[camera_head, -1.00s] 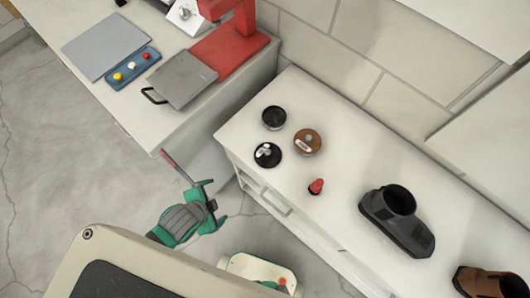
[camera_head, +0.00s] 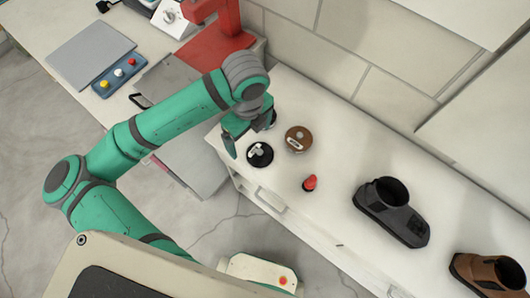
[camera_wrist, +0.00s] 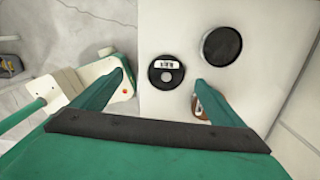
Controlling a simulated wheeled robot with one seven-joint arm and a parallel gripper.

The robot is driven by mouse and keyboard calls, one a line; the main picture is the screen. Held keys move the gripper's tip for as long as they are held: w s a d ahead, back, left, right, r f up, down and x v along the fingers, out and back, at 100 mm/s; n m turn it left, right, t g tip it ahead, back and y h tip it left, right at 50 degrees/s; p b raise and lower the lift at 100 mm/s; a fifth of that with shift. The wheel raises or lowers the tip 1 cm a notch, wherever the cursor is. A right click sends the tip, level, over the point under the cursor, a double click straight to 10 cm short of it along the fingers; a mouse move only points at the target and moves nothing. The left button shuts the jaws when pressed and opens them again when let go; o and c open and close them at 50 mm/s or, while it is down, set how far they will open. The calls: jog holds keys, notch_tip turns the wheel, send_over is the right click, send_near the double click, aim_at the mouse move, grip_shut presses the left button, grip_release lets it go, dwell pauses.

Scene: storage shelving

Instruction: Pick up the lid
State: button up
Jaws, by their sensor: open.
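A flat black disc with a white piece on top, which looks like the lid (camera_head: 260,155), lies on the white counter near its left end. In the wrist view the lid (camera_wrist: 166,72) shows between the two fingers, apart from both. My gripper (camera_head: 247,137) is open and empty above the counter, just beside and over the lid in the head view. In the wrist view my gripper (camera_wrist: 160,72) has its fingers spread wide. How high it is above the lid cannot be told exactly.
A brown round item (camera_head: 298,139) lies right of the lid; my right finger partly hides it in the wrist view. A black round container (camera_wrist: 221,46) stands close by. A small red-topped item (camera_head: 310,183), a grey shoe-like object (camera_head: 392,211) and a brown one (camera_head: 490,275) stand further right.

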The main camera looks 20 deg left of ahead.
aim_at(260, 151)
jog(key=shift+m, duration=0.6)
jog(key=f, duration=0.3)
jog(key=d+f, duration=0.1)
jog(key=f, duration=0.2)
jog(key=d+f, duration=0.1)
jog(key=f, duration=0.2)
jog(key=shift+w+d+f, duration=0.25)
jog(key=shift+w+f, duration=0.05)
jog(key=c, duration=1.1)
